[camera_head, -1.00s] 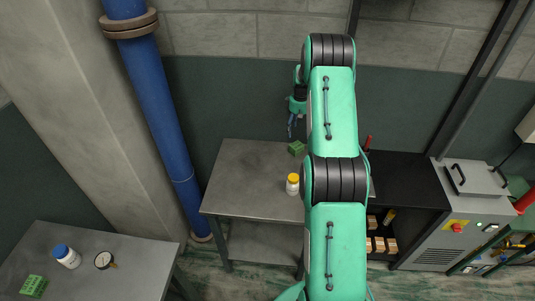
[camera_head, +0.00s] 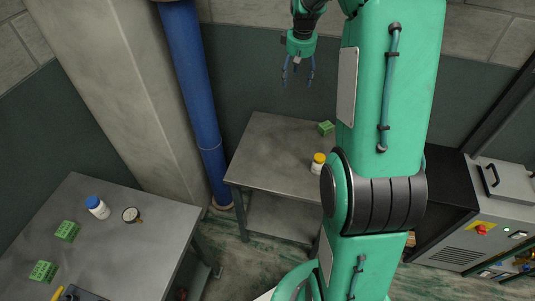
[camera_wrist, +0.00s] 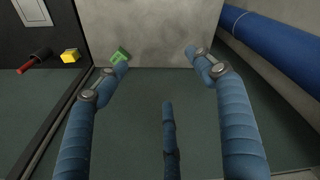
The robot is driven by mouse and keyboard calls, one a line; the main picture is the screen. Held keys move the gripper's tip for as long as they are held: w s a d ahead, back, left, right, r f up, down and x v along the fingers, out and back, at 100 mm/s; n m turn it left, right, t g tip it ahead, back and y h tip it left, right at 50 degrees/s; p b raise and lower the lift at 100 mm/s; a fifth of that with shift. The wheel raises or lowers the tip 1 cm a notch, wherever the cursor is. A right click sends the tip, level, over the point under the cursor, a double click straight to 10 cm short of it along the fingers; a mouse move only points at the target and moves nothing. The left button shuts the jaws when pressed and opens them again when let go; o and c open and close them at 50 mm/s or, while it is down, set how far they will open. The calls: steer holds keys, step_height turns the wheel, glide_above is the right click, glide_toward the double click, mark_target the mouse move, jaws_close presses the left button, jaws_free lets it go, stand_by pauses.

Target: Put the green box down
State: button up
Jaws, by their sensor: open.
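A green box (camera_head: 326,128) sits on the far grey table (camera_head: 268,150), near its back edge and beside my arm in the picture. It also shows in the wrist view (camera_wrist: 119,56), partly behind a fingertip. Two more green boxes lie on the near left table (camera_head: 160,205): an upper one (camera_head: 67,231) and a lower one (camera_head: 43,271). My gripper (camera_head: 298,82) is in the air, up and left of the far table's green box in the head view. Its three blue fingers are spread, with nothing between them, as the wrist view also shows (camera_wrist: 165,75).
A white bottle with a yellow cap (camera_head: 318,163) stands on the far table. A blue-capped bottle (camera_head: 97,207) and a gauge (camera_head: 131,215) are on the left table. A blue pipe (camera_head: 195,90) rises behind the tables. A grey machine (camera_head: 470,235) stands at right.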

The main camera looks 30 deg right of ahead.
steer(key=s+a+r+t, duration=0.1)
steer(key=s+a+r, duration=0.65)
steer(key=a, duration=0.35)
steer(key=s+a+r+t, duration=0.1)
steer(key=s+a+r, duration=0.65)
steer(key=a, duration=0.35)
steer(key=s+a+f+t, duration=0.1)
steer(key=s+a, duration=0.5)
steer(key=s, duration=0.5)
steer(key=s+a+f+t, duration=0.1)
steer(key=s+a, duration=0.5)
steer(key=s, duration=0.5)
steer(key=shift+a+y, duration=0.35)
steer(key=shift+y, duration=0.05)
step_height(320, 180, down, 7)
steer(key=b, duration=0.7)
steer(key=shift+r, duration=0.1)
